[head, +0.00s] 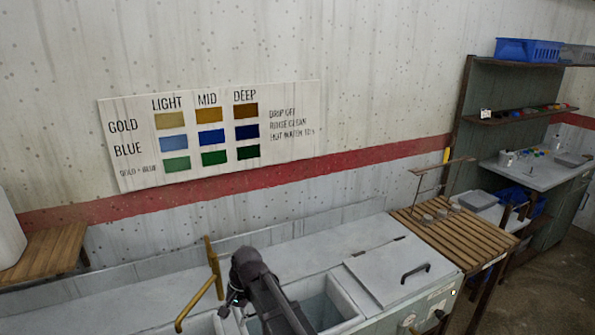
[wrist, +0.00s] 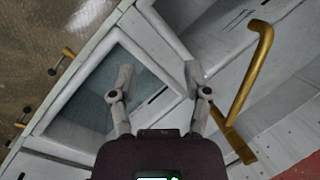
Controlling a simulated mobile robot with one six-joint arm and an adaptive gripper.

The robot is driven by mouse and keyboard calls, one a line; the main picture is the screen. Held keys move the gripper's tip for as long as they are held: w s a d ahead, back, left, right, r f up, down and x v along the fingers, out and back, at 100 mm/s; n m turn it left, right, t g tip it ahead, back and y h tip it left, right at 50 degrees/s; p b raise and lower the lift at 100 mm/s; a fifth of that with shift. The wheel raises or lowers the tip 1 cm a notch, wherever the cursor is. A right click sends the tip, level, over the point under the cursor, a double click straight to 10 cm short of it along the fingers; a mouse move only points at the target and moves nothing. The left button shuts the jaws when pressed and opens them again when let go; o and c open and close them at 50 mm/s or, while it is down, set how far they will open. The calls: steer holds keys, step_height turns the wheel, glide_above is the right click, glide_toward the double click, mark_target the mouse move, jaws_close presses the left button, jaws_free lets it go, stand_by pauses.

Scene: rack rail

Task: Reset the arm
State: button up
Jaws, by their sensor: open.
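In the wrist view my gripper (wrist: 158,75) has its two fingers well apart with nothing between them. It points down over the white vat unit, above the rim and divider beside an open basin (wrist: 95,85). In the head view my dark arm (head: 262,285) reaches over the same unit (head: 335,240), and the fingertips cannot be made out there. A bent brass rail (wrist: 255,75) stands to the right of the fingers in the wrist view, apart from them. The brass rail also shows in the head view (head: 213,265), just left of my arm.
A closed lid with a dark handle (head: 415,271) covers the unit's right part. A slatted wooden table (head: 465,238) with a small wire rack (head: 440,185) stands to the right. A colour chart (head: 210,135) hangs on the wall. A shelf unit with a blue basket (head: 527,50) is at the right.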

steer(key=s+d+f+n+t+h+b, duration=0.1)
steer(key=s+d+f+b, duration=0.1)
steer(key=d, duration=1.5)
steer(key=s+d+f+n+h+b, duration=0.1)
steer(key=d+f+b, duration=0.3)
steer(key=d, duration=1.3)
steer(key=shift+s+d+f+t+h, duration=0.2)
steer(key=shift+s+f+t+h, duration=0.3)
steer(key=shift+f, duration=0.4)
